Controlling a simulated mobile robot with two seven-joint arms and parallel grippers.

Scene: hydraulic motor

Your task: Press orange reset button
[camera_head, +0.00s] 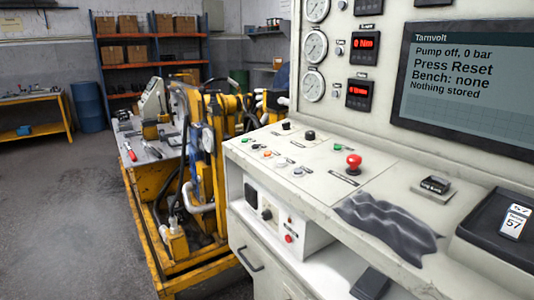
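The control console (310,192) fills the right half of the head view. A small orange button (267,153) sits on its sloped panel, left of the middle, near a green button (257,146). The button labels are too small to read. The screen (465,85) reads "Pump off, 0 bar", "Press Reset", "Bench: none" and "Nothing stored". Neither of my grippers is in view.
A red mushroom button (354,160), a white button (298,172) and black knobs (309,135) share the panel. A grey cloth (388,228) and a black tray (480,226) lie at right. A yellow-framed machine (195,235) stands left; open floor lies beyond.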

